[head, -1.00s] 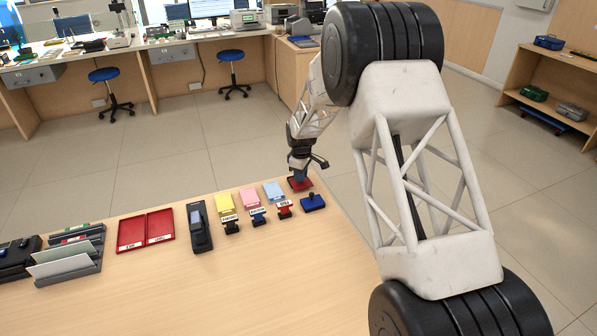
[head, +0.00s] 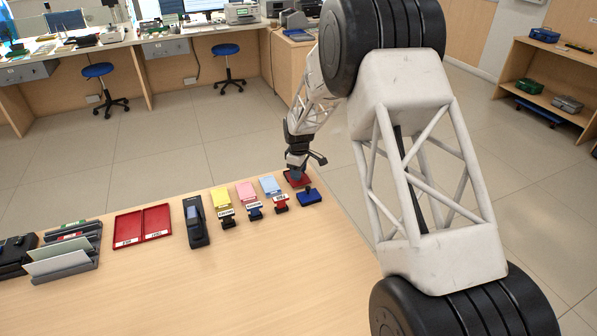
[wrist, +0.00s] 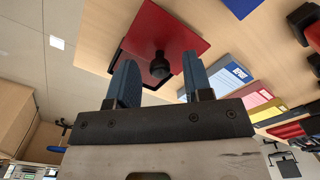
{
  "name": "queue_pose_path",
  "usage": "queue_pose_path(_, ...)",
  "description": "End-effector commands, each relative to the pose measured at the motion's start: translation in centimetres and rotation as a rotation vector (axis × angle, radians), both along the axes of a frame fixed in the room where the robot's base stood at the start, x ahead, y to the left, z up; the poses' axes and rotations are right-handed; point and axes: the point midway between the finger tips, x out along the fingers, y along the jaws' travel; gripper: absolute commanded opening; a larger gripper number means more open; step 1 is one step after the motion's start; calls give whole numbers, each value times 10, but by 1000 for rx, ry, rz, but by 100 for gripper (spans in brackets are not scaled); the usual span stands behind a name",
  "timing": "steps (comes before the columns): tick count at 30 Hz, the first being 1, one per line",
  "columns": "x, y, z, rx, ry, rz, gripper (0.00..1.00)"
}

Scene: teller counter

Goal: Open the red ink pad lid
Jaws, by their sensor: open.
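The red ink pad (head: 304,182) is at the far right corner of the counter, under my gripper (head: 297,177). In the wrist view its square red lid (wrist: 165,22) carries a round black knob (wrist: 160,66). A black edge of the pad's base shows beside the lid. My gripper (wrist: 158,78) is open, with one blue finger on each side of the knob and a visible gap around it. Whether the fingertips touch the lid is hard to tell.
A blue pad (head: 309,197) with a knob sits close to the red one. The near counter (head: 240,280) is clear.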

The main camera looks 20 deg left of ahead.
Motion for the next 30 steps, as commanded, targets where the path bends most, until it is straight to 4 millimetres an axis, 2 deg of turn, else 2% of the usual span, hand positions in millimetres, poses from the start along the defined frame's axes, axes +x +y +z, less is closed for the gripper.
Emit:
queue_pose_path(8, 0, 0, 13, 1, -1, 0, 46)
queue_pose_path(24, 0, 0, 72, 0, 0, 0, 46)
queue_pose_path(30, 0, 0, 78, 0, 0, 0, 46)
